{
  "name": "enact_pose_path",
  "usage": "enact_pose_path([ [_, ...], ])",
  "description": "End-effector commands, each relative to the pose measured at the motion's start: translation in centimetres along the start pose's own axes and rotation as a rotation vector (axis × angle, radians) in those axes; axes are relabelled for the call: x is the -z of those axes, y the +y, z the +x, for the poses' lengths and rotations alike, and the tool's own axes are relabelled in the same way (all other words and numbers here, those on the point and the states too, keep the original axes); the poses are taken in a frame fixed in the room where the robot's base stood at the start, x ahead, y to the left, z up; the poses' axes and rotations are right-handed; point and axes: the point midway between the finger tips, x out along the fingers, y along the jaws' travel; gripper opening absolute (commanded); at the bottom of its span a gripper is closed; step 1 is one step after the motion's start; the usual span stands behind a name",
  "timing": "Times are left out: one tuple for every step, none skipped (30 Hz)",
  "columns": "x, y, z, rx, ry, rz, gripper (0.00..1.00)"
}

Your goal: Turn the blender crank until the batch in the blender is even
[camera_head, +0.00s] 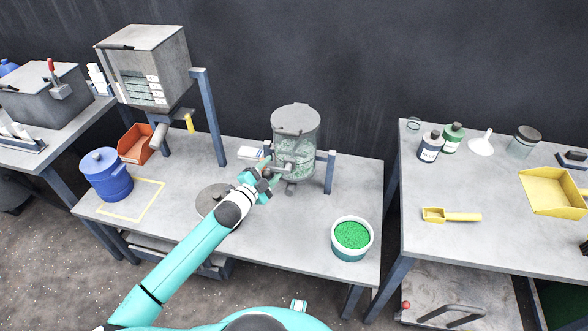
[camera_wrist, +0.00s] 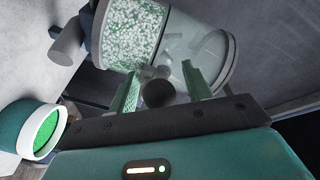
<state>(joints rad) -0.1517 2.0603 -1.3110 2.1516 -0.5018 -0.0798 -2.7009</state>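The blender (camera_head: 295,122) is a clear drum with a grey lid in a blue frame on the middle bench. The batch (camera_wrist: 136,32) shows through its wall as speckled green and white granules. My gripper (camera_head: 268,174) is at the blender's front left, by the crank. In the wrist view my gripper (camera_wrist: 162,82) has its two green fingers apart, on either side of a dark round knob (camera_wrist: 158,94), seemingly the crank handle's end. A gap shows beside the knob, clearest on the right. The rest of the crank is largely hidden.
A teal tub of green granules (camera_head: 349,254) stands at the bench's front right. A round grey lid (camera_head: 208,194) lies below my arm. A blue pot (camera_head: 106,180) and an orange bin (camera_head: 137,141) stand left. The right table holds bottles and a yellow scoop (camera_head: 434,215).

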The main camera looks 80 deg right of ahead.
Motion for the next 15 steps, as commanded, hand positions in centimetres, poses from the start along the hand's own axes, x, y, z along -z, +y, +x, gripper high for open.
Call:
enact_pose_path([
  [-0.1, 0.0, 0.0, 0.0, -0.001, 0.0, 0.5],
  [-0.1, 0.0, 0.0, 0.0, -0.001, 0.0, 0.5],
  [-0.1, 0.0, 0.0, -0.001, -0.002, 0.0, 0.5],
  [-0.1, 0.0, 0.0, -0.001, -0.002, 0.001, 0.5],
  [-0.1, 0.0, -0.1, -0.001, -0.003, 0.001, 0.5],
  [-0.1, 0.0, -0.3, -0.001, -0.003, 0.001, 0.5],
  [-0.2, 0.0, -0.5, -0.001, -0.004, 0.002, 0.5],
  [-0.2, 0.0, -0.7, -0.001, -0.005, 0.002, 0.5],
  [-0.2, 0.0, -1.0, -0.001, -0.006, 0.001, 0.5],
  [-0.2, 0.0, -1.3, -0.002, -0.006, 0.001, 0.5],
  [-0.2, 0.0, -1.6, -0.001, -0.006, 0.0, 0.5],
  [-0.2, 0.0, -2.0, -0.001, -0.006, 0.001, 0.5],
  [-0.2, 0.0, -2.2, -0.001, -0.006, 0.002, 0.5],
  [-0.2, 0.0, -2.5, -0.001, -0.005, 0.002, 0.5],
  [-0.2, 0.0, -2.9, -0.001, -0.006, 0.001, 0.5],
])
